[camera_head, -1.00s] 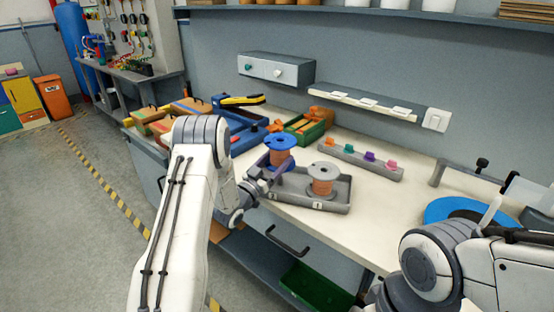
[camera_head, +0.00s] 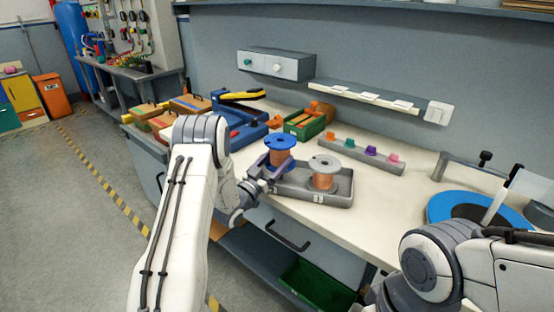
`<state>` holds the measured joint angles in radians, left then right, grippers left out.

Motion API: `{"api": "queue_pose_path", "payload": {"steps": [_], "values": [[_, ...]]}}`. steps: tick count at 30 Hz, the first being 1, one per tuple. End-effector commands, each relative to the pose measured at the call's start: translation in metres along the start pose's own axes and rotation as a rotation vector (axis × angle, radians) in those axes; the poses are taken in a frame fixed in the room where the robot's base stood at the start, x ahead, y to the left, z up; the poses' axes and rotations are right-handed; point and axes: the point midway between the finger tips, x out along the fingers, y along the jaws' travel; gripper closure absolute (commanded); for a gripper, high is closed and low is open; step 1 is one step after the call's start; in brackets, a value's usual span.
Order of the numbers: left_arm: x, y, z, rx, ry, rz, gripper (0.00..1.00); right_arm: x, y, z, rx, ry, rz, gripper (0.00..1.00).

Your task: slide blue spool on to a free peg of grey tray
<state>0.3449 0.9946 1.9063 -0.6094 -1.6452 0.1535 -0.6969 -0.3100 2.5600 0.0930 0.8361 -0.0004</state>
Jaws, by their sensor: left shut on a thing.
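The blue spool (camera_head: 280,143), with blue flanges and copper-coloured winding, is upright at the left end of the grey tray (camera_head: 328,201). My left gripper (camera_head: 266,172) is shut on the blue spool, reaching it from the lower left. Whether the spool sits on a peg or hangs just above the tray is hidden by the gripper and the spool. A grey spool (camera_head: 323,173) with copper winding stands upright in the right part of the tray. No free peg is clearly visible. My right arm shows at the lower right, but its gripper is out of the frame.
Behind the tray is a grey strip with several coloured knobs (camera_head: 360,155). A green bin (camera_head: 305,124) and a blue case (camera_head: 240,120) stand to the back left. A blue disc (camera_head: 468,209) lies to the right. Bare worktop lies right of the tray.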

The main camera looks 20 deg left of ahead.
Motion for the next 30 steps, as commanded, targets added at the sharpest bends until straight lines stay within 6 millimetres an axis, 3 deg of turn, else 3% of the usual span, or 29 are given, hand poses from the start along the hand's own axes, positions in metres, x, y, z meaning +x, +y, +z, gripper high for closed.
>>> {"api": "queue_pose_path", "payload": {"steps": [30], "values": [[0.0, -0.0003, 0.0005, 0.006, 0.006, 0.002, 1.0, 0.0076, 0.0005, 0.0004, 0.0, 0.0, 0.0, 0.0]]}}
